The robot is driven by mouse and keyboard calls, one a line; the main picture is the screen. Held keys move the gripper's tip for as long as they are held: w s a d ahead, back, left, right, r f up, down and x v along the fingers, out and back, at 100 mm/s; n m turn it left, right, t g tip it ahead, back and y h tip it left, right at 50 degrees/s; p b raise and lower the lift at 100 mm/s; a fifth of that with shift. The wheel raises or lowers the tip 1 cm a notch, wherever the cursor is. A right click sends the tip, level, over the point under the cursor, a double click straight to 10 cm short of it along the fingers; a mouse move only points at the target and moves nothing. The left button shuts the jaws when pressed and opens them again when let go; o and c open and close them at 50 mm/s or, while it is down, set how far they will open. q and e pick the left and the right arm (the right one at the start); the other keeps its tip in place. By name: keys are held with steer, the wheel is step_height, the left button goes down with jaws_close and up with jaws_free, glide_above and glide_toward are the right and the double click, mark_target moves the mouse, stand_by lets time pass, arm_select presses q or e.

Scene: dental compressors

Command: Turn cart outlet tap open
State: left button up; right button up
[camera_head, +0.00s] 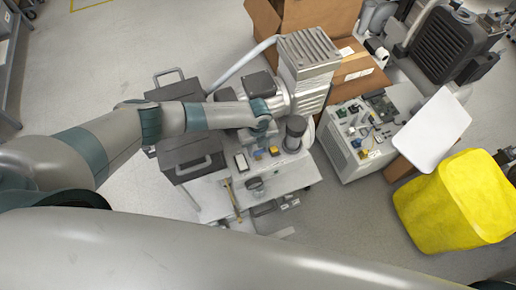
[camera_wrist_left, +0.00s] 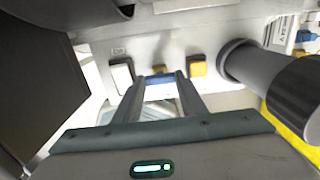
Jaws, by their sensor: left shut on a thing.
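The cart (camera_head: 288,178) stands in the middle of the head view, with small coloured fittings on its front panel. A blue piece (camera_wrist_left: 159,79), seemingly the outlet tap's handle, sits between my left fingertips in the left wrist view. My left gripper (camera_wrist_left: 160,84) is shut on it, with one finger on each side. In the head view the blue piece (camera_head: 258,154) shows just below my left wrist; the fingers are mostly hidden there. How far the tap is turned cannot be told. My right gripper is not in view.
A yellow fitting (camera_wrist_left: 198,66) and a white switch (camera_wrist_left: 122,75) flank the blue piece closely. A dark cylinder (camera_wrist_left: 270,75) juts out at the right. A second unit (camera_head: 350,140), cardboard boxes (camera_head: 300,15) and a yellow bin (camera_head: 455,205) stand to the right and behind.

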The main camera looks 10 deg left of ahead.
arm_select(q)
steer(key=shift+n, duration=0.4)
steer(key=shift+r+n, duration=0.1)
steer(key=shift+n, duration=0.7)
steer(key=n+p, duration=0.2)
steer(key=n, duration=0.4)
steer(key=n+p, duration=0.2)
steer(key=n, duration=0.3)
steer(key=n+p, duration=0.1)
steer(key=n, duration=0.3)
steer(key=shift+n+p, duration=0.3)
steer(key=shift+p, duration=0.1)
